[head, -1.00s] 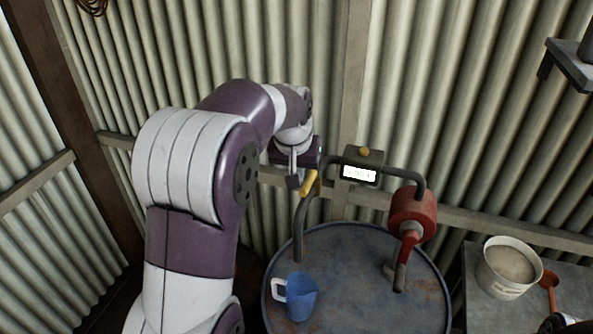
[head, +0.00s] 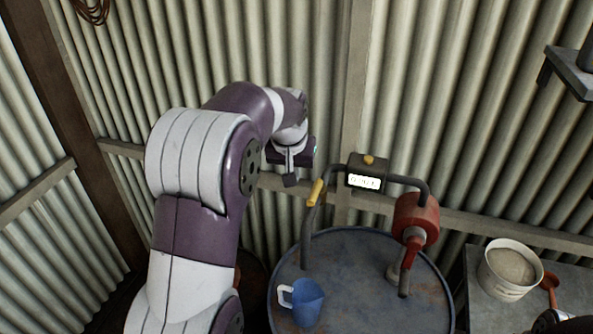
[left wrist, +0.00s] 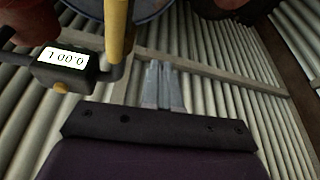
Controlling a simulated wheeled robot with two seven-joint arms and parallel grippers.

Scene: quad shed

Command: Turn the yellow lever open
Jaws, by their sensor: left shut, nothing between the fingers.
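The yellow lever (head: 315,192) sits on the dark curved spout pipe (head: 306,238), left of the meter box (head: 367,173). It stands nearly upright, leaning slightly right in the head view. In the left wrist view the yellow lever (left wrist: 118,30) shows large at the top, beside the meter. My left gripper (head: 290,180) is just left of the lever in the head view, with a gap between them. In the left wrist view its fingers (left wrist: 162,72) are together and empty, to the right of the lever. My right gripper is in no view.
A red hand pump (head: 416,215) stands on the blue drum (head: 345,285), with a blue jug (head: 306,301) below the spout. A white bucket (head: 508,271) and red scoop (head: 549,290) are at right. Corrugated walls stand close behind my arm.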

